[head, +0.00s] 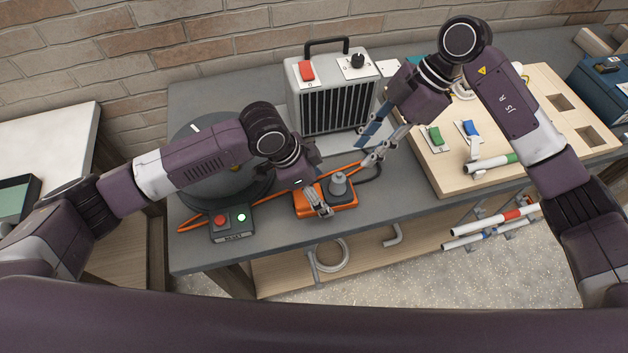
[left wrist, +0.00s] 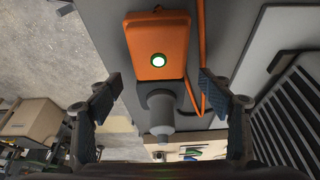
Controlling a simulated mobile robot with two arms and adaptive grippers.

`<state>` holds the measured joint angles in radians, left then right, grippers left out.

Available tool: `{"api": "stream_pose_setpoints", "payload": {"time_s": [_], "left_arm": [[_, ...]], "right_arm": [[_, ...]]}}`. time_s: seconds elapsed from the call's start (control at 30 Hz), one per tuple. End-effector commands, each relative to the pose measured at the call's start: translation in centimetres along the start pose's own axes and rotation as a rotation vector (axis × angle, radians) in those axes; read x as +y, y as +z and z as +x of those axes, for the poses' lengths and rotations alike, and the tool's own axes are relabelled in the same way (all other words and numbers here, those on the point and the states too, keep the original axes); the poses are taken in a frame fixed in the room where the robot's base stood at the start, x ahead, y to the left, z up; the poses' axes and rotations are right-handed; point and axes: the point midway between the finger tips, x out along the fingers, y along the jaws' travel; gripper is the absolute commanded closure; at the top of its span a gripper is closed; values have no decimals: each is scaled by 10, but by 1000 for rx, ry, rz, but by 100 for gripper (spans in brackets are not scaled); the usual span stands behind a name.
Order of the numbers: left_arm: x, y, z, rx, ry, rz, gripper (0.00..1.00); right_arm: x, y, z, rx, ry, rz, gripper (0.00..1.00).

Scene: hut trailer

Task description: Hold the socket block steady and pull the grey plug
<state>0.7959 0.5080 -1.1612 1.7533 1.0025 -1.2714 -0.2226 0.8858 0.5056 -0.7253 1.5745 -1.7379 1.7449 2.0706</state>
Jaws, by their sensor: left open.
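The orange socket block (head: 347,206) lies on the grey bench near its front edge. The grey plug (head: 338,186) stands in it, and a dark cord runs off to the right. In the left wrist view the block (left wrist: 158,30) shows a lit white-green round spot, and the plug (left wrist: 160,112) sticks out toward the camera. My left gripper (head: 317,188) is open at the block; in the left wrist view its fingers (left wrist: 160,82) stand apart either side of the plug, not visibly touching it. My right gripper (head: 368,154) is open above the bench, right of the plug.
A heater (head: 336,105) with a red switch stands behind the block. A reset box (head: 231,223) with a red button and green light is at left. An orange cable (head: 203,222) runs along the bench. A wooden panel (head: 435,180) stands at right.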

Motion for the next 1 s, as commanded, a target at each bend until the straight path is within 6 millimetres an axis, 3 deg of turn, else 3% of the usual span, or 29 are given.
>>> {"api": "stream_pose_setpoints", "payload": {"time_s": [0.2,0.57,1.0], "left_arm": [[0,0,24,-1,0,-1,28],[0,0,28,0,-1,-1,29],[-1,0,27,0,-2,-1,77]], "right_arm": [[0,0,0,0,0,0,71],[0,0,0,0,0,0,71],[0,0,0,0,0,0,71]]}}
